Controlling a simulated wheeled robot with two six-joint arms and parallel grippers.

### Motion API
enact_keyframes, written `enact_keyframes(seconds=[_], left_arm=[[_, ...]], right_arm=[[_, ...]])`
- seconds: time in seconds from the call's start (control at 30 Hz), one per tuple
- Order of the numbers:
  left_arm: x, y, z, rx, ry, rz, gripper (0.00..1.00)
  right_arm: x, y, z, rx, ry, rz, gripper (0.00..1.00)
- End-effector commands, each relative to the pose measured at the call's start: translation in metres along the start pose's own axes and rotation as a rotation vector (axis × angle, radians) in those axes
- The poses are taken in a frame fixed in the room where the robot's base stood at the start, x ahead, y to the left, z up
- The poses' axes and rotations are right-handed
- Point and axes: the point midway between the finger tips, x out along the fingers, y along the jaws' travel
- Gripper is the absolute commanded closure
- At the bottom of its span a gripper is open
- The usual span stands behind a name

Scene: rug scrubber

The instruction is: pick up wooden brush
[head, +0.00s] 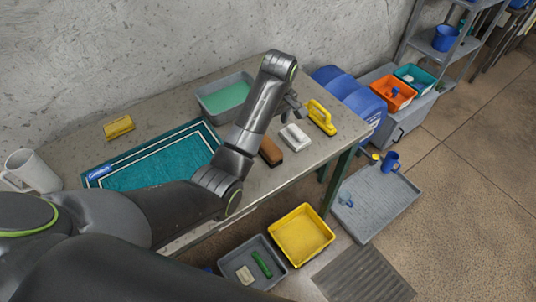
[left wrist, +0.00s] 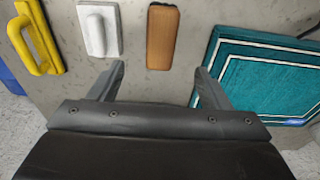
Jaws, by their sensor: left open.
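The wooden brush (head: 271,151) is a brown block lying on the table just beside my left forearm in the head view. In the left wrist view the wooden brush (left wrist: 161,37) lies upright in the picture, beyond and between the fingertips. My left gripper (left wrist: 157,75) is open and empty, with its two fingers spread wide. In the head view the left gripper (head: 295,107) is partly hidden behind the wrist, above the table near the white brush. My right gripper is not in view.
A white brush (head: 295,137) and a yellow-handled scrubber (head: 321,117) lie right of the wooden brush. A teal rug (head: 150,172), a grey basin (head: 203,102) of green liquid, a yellow sponge (head: 118,127) and a white mug (head: 33,172) share the table (head: 262,186).

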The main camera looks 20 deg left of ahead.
Motion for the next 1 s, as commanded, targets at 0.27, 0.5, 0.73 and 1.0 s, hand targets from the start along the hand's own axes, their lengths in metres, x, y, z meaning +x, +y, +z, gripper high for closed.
enact_keyframes(seconds=[0.27,0.5,0.73,1.0], left_arm=[[0.053,-0.001,0.0,0.0,-0.002,-0.003,0.29],[0.076,0.0,0.0,0.0,0.0,0.0,0.29],[0.097,-0.003,0.0,0.0,-0.002,-0.004,0.29],[0.126,-0.003,0.0,0.0,0.0,-0.001,0.29]], right_arm=[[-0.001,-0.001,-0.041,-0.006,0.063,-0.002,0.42],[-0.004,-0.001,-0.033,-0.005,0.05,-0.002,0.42],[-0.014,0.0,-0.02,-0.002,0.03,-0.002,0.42],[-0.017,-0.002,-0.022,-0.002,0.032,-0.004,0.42]])
